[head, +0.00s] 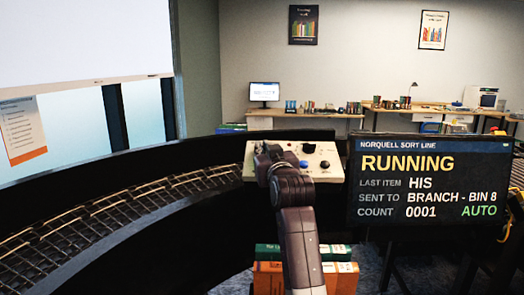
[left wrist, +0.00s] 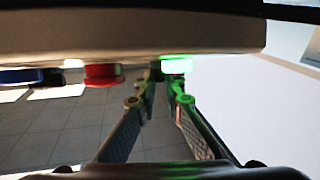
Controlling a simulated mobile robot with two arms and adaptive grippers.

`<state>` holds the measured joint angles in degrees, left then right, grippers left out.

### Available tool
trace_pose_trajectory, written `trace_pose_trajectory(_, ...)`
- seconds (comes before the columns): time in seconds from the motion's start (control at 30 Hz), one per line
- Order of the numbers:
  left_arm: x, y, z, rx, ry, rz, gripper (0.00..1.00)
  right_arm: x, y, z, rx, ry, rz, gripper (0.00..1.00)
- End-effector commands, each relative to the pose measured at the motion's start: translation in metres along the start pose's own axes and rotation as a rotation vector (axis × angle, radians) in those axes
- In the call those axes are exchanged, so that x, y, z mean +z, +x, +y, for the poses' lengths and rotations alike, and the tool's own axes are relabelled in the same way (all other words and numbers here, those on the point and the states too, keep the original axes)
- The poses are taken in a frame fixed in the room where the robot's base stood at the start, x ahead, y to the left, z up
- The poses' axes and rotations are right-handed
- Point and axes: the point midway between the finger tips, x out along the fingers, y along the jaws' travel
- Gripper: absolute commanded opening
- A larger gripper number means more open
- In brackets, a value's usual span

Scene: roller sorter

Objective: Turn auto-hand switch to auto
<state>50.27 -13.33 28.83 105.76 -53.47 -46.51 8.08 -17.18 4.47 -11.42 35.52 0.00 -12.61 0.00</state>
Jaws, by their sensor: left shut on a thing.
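The pale control panel (head: 310,159) stands ahead of me, with a blue knob or button (head: 303,164) and a dark round one (head: 309,148). My left gripper (head: 264,153) is at the panel's left part and hides the controls there, including any auto-hand switch. In the left wrist view, my left gripper's fingers (left wrist: 162,84) reach up to the panel face, shut on a small dark knob (left wrist: 155,72) beside a glowing green light (left wrist: 177,65). Its markings cannot be read. My right gripper is not in view.
The display (head: 430,182) right of the panel reads RUNNING, with AUTO in green. A curved roller conveyor (head: 130,212) runs along the left. In the left wrist view, a red button (left wrist: 103,74) and a blue one (left wrist: 22,76) lie left of the fingers. Books (head: 340,268) stand below the panel.

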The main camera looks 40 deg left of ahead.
Motion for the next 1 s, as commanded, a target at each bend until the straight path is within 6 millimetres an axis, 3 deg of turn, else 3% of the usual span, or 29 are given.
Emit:
trace_pose_trajectory(0.03,0.009,0.0,0.004,-0.024,-0.009,-0.014,0.0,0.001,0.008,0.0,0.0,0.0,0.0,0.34)
trace_pose_trajectory(0.4,0.009,0.001,0.004,-0.201,-0.06,-0.013,0.0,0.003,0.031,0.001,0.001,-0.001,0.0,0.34)
trace_pose_trajectory(1.0,0.008,0.001,0.003,-0.271,-0.081,-0.016,0.0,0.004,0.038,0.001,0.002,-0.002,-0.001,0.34)
